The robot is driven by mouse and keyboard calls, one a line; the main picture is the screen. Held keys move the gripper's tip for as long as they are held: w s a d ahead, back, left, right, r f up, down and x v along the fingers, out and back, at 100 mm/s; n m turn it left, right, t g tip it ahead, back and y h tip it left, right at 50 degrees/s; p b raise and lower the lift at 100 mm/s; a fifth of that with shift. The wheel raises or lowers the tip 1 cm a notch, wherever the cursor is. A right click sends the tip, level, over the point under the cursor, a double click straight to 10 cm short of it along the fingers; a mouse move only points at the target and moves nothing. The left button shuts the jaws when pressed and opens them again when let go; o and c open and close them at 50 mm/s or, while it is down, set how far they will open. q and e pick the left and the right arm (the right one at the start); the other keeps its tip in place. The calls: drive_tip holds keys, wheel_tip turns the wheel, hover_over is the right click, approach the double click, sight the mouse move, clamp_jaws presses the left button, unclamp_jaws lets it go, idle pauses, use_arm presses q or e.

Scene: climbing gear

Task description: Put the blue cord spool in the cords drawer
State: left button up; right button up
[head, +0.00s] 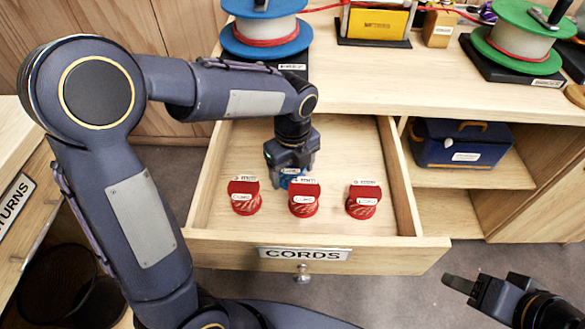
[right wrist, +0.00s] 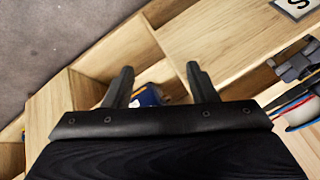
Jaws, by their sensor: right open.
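The cords drawer (head: 305,258) is pulled open under the counter. Several red cord spools, including the middle one (head: 303,200), stand in a row near its front. My left gripper (head: 290,172) points down inside the drawer, behind the middle red spool. A small blue thing, seemingly the blue cord spool (head: 291,173), shows at its fingertips, mostly hidden by the fingers and the red spool. I cannot tell whether the fingers press on it or whether it rests on the drawer floor. My right gripper (head: 458,286) is outside the drawer at lower right, open and empty in the right wrist view (right wrist: 160,78).
On the counter stand a large blue-flanged reel with red cord (head: 265,35), a yellow box (head: 376,22) and a green reel (head: 520,38). A blue case (head: 460,145) sits on the shelf right of the drawer. The drawer's back right is bare.

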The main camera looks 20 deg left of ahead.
use_arm(q)
drive_tip(key=shift+o, duration=0.4)
drive_tip(key=shift+r, duration=0.1)
drive_tip(key=shift+r, duration=0.25)
wheel_tip(320, 180, up, 11)
drive_tip(key=p, duration=0.3)
drive_tip(key=s+a+f+n+t+h, duration=0.1)
drive_tip(key=s+a+n+t+h, duration=0.1)
drive_tip(key=s+n, duration=0.7)
drive_tip(key=s+a+f+n+t+h, duration=0.1)
drive_tip(key=s+a+n+t, duration=0.2)
drive_tip(key=s+n, duration=0.6)
drive_tip(key=n, duration=0.9)
drive_tip(key=shift+s+a+t+h, duration=0.25)
drive_tip(key=shift+t+h, duration=0.05)
drive_tip(key=shift+h, duration=0.1)
